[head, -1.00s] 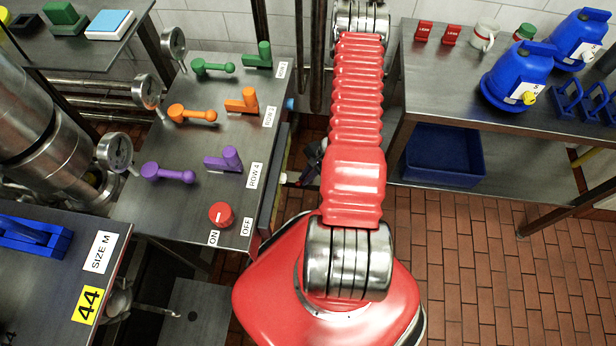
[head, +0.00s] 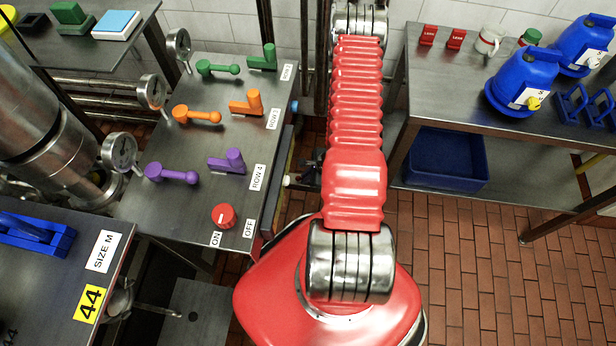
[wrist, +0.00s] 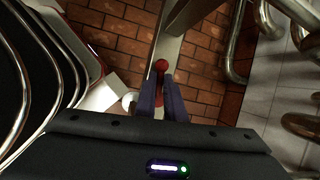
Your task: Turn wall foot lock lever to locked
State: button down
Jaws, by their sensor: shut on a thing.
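In the wrist view a red lever with a round knob (wrist: 161,66) shows between the two dark blue fingers of my gripper (wrist: 160,84). The fingers are shut on the lever, and the knob sticks out past their tips. I take it for the foot lock lever; its base and any lock marking are hidden by the fingers and gripper body. In the head view my red arm covers this area, and the lever is not clearly seen there.
In the wrist view, metal pipes (wrist: 236,45) stand to the right and a white ball-shaped part (wrist: 129,101) is left of the fingers. In the head view, a valve panel (head: 150,215) is left of my arm and a shelf table (head: 440,110) is right.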

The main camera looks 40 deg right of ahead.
jog(key=shift+w+m+h, duration=0.3)
jog(key=shift+m+h, duration=0.1)
jog(key=shift+m, duration=0.4)
jog(key=shift+d+r, duration=0.1)
jog(key=c, duration=1.8)
grip_release()
jog(key=shift+c, duration=0.2)
jog(key=shift+s, duration=0.15)
jog(key=shift+s+d+r, duration=0.1)
jog(key=shift+s+r, duration=0.1)
jog(key=shift+r, duration=0.3)
jog(key=v, duration=1.2)
jog(key=shift+s+r, duration=0.15)
jog(key=shift+r, duration=0.05)
